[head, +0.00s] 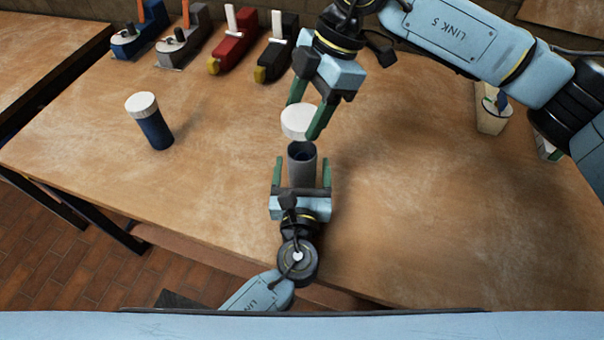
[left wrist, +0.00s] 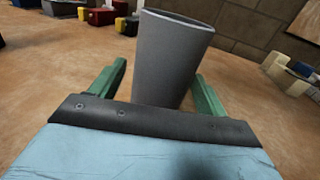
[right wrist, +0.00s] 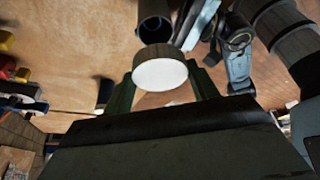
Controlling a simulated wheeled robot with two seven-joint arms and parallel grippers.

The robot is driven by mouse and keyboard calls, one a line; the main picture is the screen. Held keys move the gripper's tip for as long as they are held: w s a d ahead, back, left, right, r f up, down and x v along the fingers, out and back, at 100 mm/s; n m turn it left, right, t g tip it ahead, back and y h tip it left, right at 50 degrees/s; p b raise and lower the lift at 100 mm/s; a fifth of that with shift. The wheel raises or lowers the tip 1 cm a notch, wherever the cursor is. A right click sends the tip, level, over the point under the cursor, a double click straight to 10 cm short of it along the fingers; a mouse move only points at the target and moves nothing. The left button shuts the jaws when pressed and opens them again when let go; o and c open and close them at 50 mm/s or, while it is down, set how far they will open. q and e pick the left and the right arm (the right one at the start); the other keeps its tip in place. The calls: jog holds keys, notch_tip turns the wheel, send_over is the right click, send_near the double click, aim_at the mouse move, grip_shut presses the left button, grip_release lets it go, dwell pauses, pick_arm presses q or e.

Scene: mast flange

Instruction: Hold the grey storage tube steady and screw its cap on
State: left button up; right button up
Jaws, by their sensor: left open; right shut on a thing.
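The grey storage tube (head: 302,164) stands upright on the table with its open top showing. It also shows in the left wrist view (left wrist: 170,60) and in the right wrist view (right wrist: 155,25). My left gripper (head: 302,172) is open, with its green fingers on either side of the tube and gaps beside it. It shows in the left wrist view (left wrist: 162,88) too. My right gripper (head: 306,118) is shut on the white cap (head: 298,121), held above and slightly beyond the tube, apart from it. The cap also shows in the right wrist view (right wrist: 160,74).
A blue tube with a white cap (head: 151,124) stands on the left of the wooden table (head: 200,190). A pale block-like item (head: 491,110) stands at the right. The table's middle right is clear.

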pick_arm(q)
jog(key=shift+w, duration=0.25)
jog(key=c, duration=1.5)
pick_arm(e)
jog(key=shift+f, duration=2.5)
jog(key=shift+f, duration=0.1)
jog(key=shift+f, duration=0.8)
jog(key=shift+f, duration=0.55)
